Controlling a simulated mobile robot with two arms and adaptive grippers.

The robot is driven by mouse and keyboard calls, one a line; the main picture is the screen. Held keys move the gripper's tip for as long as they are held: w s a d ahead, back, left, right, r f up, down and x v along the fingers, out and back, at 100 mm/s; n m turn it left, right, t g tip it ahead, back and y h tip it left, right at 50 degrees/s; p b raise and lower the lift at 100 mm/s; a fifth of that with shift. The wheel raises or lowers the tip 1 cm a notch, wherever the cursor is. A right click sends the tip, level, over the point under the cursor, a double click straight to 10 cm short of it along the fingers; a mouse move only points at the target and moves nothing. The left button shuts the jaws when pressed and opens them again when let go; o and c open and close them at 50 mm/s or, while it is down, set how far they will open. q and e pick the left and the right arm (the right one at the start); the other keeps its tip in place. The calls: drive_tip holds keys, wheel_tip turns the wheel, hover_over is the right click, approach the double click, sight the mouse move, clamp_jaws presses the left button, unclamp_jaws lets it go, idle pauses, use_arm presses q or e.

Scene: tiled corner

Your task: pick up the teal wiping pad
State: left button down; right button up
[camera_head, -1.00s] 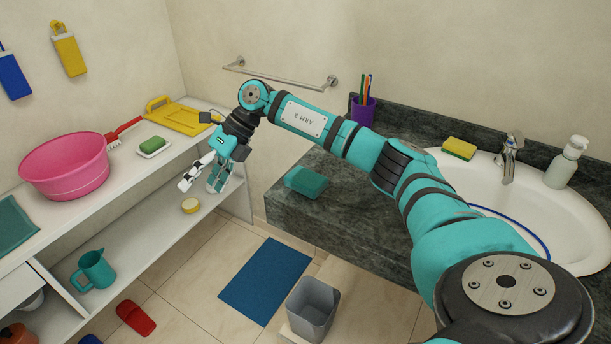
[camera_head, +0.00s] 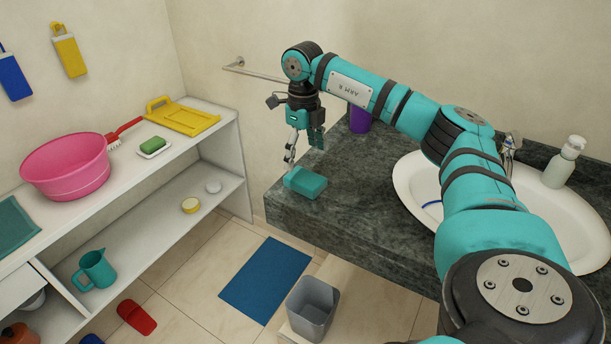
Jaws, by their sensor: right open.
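The teal wiping pad (camera_head: 308,184) is a small block lying flat on the dark stone counter (camera_head: 370,215), near its front left corner. My right gripper (camera_head: 303,156) is open and points down just above and behind the pad. One pale finger reaches down close to the pad's far left edge; I cannot tell whether it touches. The pad's top and front show clearly. My left gripper is not in view.
My right arm crosses over the counter and hides part of the white basin (camera_head: 415,190). A purple cup (camera_head: 360,119) and a soap bottle (camera_head: 563,165) stand on the counter. A grey bin (camera_head: 311,305) and blue mat (camera_head: 265,280) lie below. The shelf (camera_head: 215,150) holds a pink tub (camera_head: 66,165).

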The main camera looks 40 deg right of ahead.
sight(302, 176)
drive_tip(key=shift+f, duration=0.75)
drive_tip(key=f, duration=0.1)
drive_tip(key=f+p, duration=0.1)
drive_tip(key=f, duration=0.2)
drive_tip(key=shift+a+p, duration=0.3)
drive_tip(key=shift+f, duration=0.65)
drive_tip(key=c, duration=1)
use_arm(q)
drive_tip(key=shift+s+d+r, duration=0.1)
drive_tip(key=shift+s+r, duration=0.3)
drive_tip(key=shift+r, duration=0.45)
use_arm(e)
drive_tip(key=shift+c, duration=0.3)
drive_tip(key=shift+r, duration=0.1)
